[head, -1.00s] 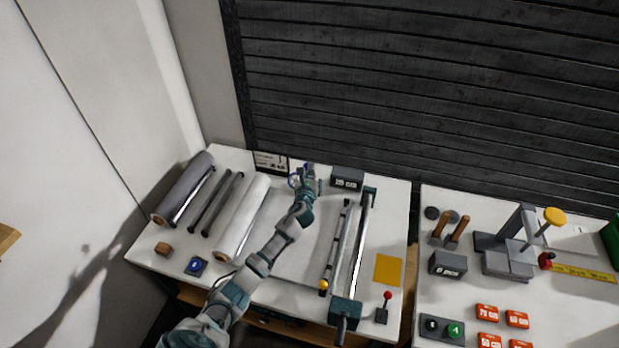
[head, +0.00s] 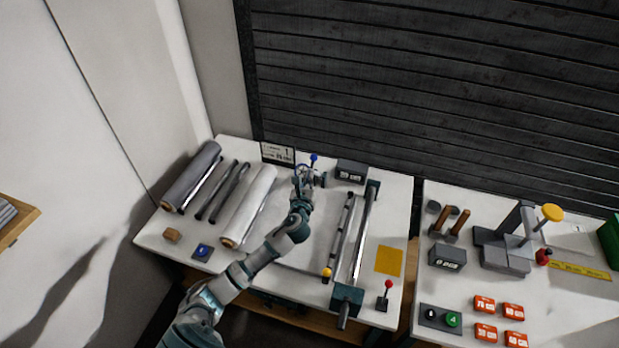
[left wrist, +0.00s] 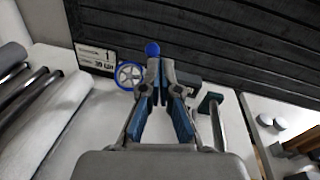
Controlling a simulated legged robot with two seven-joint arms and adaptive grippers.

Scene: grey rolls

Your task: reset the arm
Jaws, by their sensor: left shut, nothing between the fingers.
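My left arm (head: 265,255) reaches from the bottom left over the left white table. My left gripper (head: 312,172) is at the far part of that table, shut and empty. In the left wrist view the gripper (left wrist: 160,90) shows its two fingers together. A blue knob (left wrist: 152,49) and a small spoked wheel (left wrist: 129,75) show just beyond the fingertips; I cannot tell whether they touch. The blue knob also shows in the head view (head: 314,157). My right gripper is not in view.
A grey roll (head: 192,176), dark rods (head: 222,190) and a white roll (head: 248,205) lie left of my arm. A long roller machine (head: 362,240) stands to its right, near a display box (head: 351,171). A second table (head: 400,340) holds a press (head: 505,240) and red labels (head: 485,304).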

